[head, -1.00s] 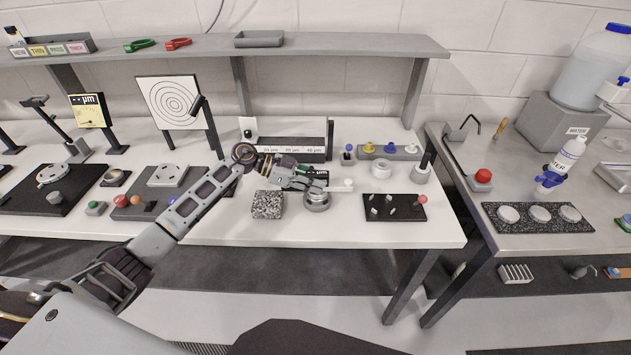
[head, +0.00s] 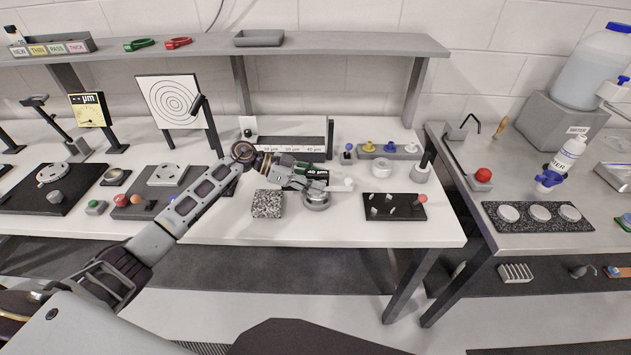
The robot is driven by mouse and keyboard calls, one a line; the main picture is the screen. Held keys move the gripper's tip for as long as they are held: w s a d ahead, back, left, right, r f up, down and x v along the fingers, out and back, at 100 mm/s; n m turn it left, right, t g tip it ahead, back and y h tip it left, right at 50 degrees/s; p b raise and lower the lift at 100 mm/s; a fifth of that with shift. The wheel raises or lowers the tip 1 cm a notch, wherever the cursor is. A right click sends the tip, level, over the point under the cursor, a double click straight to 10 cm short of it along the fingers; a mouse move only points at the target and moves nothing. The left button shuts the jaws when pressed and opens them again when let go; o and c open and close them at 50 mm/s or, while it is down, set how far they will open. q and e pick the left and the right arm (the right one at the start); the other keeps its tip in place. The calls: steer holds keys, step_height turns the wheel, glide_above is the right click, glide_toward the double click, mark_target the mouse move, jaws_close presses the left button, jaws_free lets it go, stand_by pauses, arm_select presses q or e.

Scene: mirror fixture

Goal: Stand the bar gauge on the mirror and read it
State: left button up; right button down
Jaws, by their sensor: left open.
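The round, silver-rimmed mirror (head: 317,204) sits on the white bench, right of a speckled block. A small black display (head: 319,171) just behind it shows what looks like "40 µm" in white. I take it to be part of the bar gauge; the gauge's body and feet are largely hidden by my gripper, so I cannot tell exactly how it rests on the mirror. My left gripper (head: 318,183) is open, over the back of the mirror and in front of the display. A small white knob shows just right of its fingers. My right gripper is out of view.
A speckled granite block (head: 267,204) stands left of the mirror, and a black board (head: 394,207) with small pieces lies to the right. A rack (head: 291,150) with µm labels stands behind. The bench front below the mirror is clear.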

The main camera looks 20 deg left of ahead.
arm_select(q)
steer(key=b+v, duration=0.1)
steer(key=v, duration=0.9)
steer(key=shift+s+a+r, duration=0.15)
steer(key=shift+a+r, duration=0.05)
steer(key=shift+a, duration=0.4)
steer(key=shift+a+r, duration=0.1)
steer(key=shift+a, duration=0.1)
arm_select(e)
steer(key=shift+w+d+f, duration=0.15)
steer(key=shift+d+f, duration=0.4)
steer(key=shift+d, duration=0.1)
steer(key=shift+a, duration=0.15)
arm_select(q)
steer(key=shift+s, duration=0.1)
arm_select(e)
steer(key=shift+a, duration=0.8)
